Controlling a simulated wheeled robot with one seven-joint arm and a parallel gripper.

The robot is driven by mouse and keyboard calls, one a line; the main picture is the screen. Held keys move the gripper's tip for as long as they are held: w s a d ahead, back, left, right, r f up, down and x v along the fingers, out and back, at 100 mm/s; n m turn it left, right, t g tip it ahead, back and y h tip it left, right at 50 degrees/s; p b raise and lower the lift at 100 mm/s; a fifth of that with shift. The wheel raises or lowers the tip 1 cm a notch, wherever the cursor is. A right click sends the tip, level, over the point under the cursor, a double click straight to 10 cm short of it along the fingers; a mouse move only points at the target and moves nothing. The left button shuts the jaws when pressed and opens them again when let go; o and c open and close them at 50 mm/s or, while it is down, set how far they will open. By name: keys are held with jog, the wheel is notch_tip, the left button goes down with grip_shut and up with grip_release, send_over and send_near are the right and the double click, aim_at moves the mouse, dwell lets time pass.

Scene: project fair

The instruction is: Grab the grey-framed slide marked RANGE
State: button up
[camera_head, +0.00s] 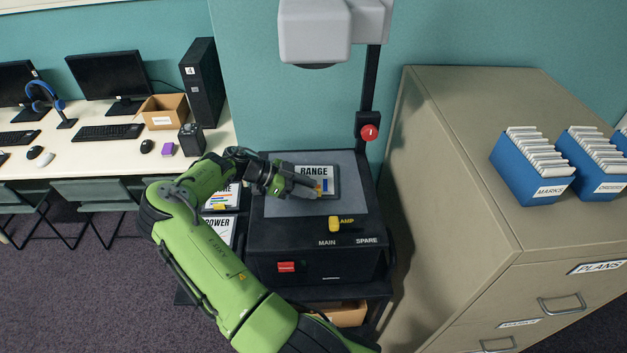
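The grey-framed slide marked RANGE (314,171) lies on the grey top plate of the overhead projector (357,197). Its white face shows the word RANGE and part of a coloured chart. My gripper (318,190) reaches in from the left, over the lower part of the slide, and hides some of it. Whether the fingers touch the slide or are apart from it is too small to tell. I cannot see whether they are open or shut.
Two other slides, one marked POWER (219,232), lie left of the projector, partly behind my arm. The projector's head (315,30) hangs above on a dark post with a red knob (370,132). A filing cabinet (450,150) stands close on the right; a computer desk (60,160) is at left.

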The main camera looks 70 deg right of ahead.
grip_shut()
